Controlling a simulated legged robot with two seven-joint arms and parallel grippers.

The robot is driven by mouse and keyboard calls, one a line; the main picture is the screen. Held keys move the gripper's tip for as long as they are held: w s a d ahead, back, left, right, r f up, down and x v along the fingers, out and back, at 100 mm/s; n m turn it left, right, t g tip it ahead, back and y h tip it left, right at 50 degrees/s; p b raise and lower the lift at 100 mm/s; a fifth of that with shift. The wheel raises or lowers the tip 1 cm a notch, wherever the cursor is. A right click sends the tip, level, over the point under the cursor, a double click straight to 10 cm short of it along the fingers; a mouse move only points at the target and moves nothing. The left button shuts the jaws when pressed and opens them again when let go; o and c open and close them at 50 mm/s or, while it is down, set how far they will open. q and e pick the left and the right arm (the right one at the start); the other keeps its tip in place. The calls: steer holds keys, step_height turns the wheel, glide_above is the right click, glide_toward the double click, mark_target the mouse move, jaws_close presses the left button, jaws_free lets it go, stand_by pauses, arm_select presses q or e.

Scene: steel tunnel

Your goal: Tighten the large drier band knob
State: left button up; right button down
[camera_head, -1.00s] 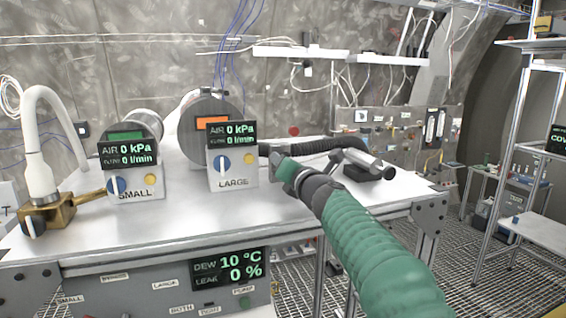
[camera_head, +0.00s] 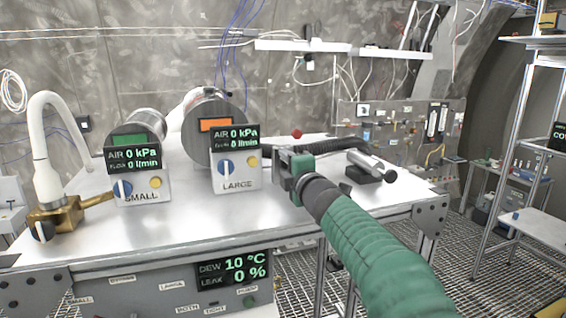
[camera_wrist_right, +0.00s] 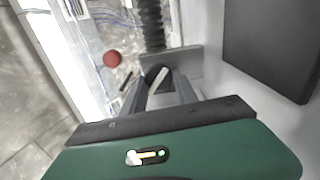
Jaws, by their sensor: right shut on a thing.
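The large drier (camera_head: 212,112) is a grey cylinder with an orange label, lying on the steel bench. Its front box (camera_head: 236,178) is marked LARGE and has a blue knob (camera_head: 226,168) and a yellow button. My right gripper (camera_head: 281,160) is just right of this box, at the drier's side. In the right wrist view its fingers (camera_wrist_right: 160,84) close around a small dark round knob with a pale bar (camera_wrist_right: 156,77), seemingly the band knob. The head view hides this knob behind the gripper. My left gripper is not in view.
The small drier (camera_head: 136,135) stands to the left, with a white hose on a brass fitting (camera_head: 56,214) beside it. A black corrugated hose (camera_head: 338,145) and a metal clamp-like part (camera_head: 370,165) lie right of the gripper. A red ball knob (camera_head: 297,133) is behind it.

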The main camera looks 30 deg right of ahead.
steer(key=m, duration=0.2)
steer(key=m+p, duration=0.1)
steer(key=m, duration=0.1)
steer(key=shift+d+f, duration=0.2)
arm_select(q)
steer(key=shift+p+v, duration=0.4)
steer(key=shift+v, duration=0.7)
arm_select(e)
steer(key=shift+s+f+m, duration=0.15)
steer(key=shift+m, duration=0.75)
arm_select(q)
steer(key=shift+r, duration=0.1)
arm_select(e)
steer(key=shift+f, duration=0.1)
steer(key=c, duration=1.3)
jaws_free()
steer(key=o, duration=0.4)
steer(key=shift+s+d+r, duration=0.1)
steer(key=shift+s+r, duration=0.1)
steer(key=shift+s, duration=0.05)
steer(key=shift+c, duration=0.2)
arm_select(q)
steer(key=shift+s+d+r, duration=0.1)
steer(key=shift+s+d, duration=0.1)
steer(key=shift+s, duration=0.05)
arm_select(e)
steer(key=shift+r, duration=0.1)
